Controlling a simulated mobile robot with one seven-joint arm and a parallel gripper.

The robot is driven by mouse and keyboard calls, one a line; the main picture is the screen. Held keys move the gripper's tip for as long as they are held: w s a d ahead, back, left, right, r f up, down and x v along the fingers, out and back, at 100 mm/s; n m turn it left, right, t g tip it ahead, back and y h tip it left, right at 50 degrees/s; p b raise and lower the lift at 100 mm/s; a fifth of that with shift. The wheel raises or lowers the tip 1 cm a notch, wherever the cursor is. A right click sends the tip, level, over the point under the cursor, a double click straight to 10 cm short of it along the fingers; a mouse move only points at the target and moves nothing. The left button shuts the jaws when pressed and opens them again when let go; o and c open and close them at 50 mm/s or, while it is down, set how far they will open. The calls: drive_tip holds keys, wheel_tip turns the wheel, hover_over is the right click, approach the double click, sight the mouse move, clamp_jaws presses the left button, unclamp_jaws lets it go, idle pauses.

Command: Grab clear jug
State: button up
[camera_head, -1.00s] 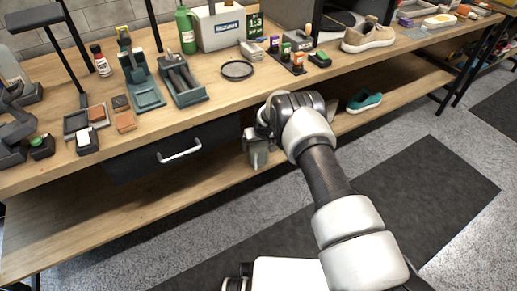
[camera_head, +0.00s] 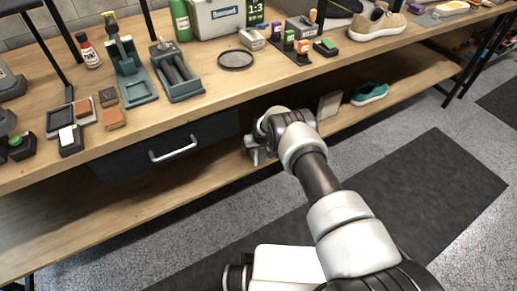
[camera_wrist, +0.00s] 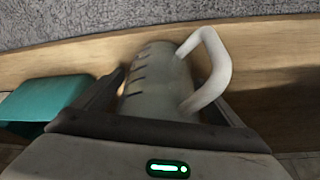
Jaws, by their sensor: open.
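The clear jug (camera_wrist: 155,85) shows in the wrist view as a cloudy, translucent body with dark measuring marks and a white handle (camera_wrist: 222,70) on its right. My gripper (camera_wrist: 166,100) is open, with one finger on each side of the jug's lower part in the picture. I cannot tell whether either finger touches it. In the head view my gripper (camera_head: 255,152) is at the lower shelf, below the bench top. I cannot make out the jug there; my arm and gripper block that spot.
A teal container (camera_wrist: 50,100) lies close left of my gripper in the wrist view. On the lower shelf (camera_head: 90,215), a teal shoe (camera_head: 370,93) and a pale upright panel (camera_head: 329,105) are right of my arm. The bench top (camera_head: 225,92) and black drawer (camera_head: 175,150) are above.

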drive_tip(key=shift+r, duration=0.1)
drive_tip(key=c, duration=1.2)
